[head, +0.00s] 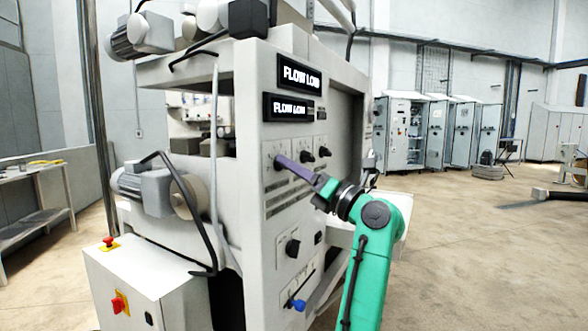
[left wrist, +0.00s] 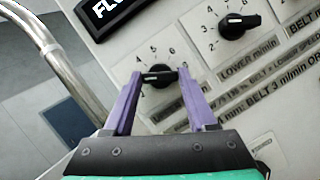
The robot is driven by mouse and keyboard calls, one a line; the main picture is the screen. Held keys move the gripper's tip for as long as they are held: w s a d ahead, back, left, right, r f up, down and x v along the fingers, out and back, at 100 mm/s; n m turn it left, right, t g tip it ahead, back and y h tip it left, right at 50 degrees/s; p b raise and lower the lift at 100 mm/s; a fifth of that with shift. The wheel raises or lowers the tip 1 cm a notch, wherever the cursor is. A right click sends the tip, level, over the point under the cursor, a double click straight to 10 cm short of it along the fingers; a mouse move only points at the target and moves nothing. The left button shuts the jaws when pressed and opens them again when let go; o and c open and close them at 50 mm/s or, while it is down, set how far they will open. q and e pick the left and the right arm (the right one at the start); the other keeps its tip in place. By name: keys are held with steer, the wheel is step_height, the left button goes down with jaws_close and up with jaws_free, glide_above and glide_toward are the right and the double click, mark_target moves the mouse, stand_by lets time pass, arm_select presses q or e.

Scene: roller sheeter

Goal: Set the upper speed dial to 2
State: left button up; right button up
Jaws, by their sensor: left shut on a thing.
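The machine's front panel (head: 285,205) carries a row of black dials. My left gripper (head: 284,162) reaches the leftmost dial (head: 279,165) of that row. In the left wrist view my left gripper (left wrist: 158,82) has its two purple fingers on either side of this dial (left wrist: 158,76) and is shut on its black knob. The knob lies about crosswise between the fingers. Numbers such as 4, 5 and 6 show above it; its label and pointer reading are not clear. The neighbouring dial (left wrist: 238,25) has a label reading LOWER m/min. My right gripper is not in view.
More dials (head: 306,156) sit right of the held one. Two black displays (head: 298,76) are above. A larger black knob (head: 292,247) and a blue-ended lever (head: 298,305) are below. A control box with red buttons (head: 118,304) stands at left.

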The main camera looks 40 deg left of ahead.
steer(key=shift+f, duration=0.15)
arm_select(q)
steer(key=shift+w+a+n+g+b, duration=0.1)
steer(key=shift+n+g+b, duration=0.15)
steer(key=shift+n+g, duration=1.2)
steer(key=shift+w+d+n+g+b, duration=0.15)
steer(key=shift+n+g, duration=0.35)
steer(key=shift+n, duration=1.85)
steer(key=shift+s+a+n+g+b, duration=0.25)
steer(key=shift+n+g, duration=0.7)
steer(key=shift+n, duration=0.95)
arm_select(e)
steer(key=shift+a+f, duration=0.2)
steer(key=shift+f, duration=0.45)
arm_select(q)
steer(key=shift+w+d+n, duration=0.1)
steer(key=shift+w+n, duration=0.1)
steer(key=shift+n, duration=0.1)
steer(key=o, duration=1.1)
steer(key=shift+o, duration=1.3)
steer(key=shift+f, duration=0.1)
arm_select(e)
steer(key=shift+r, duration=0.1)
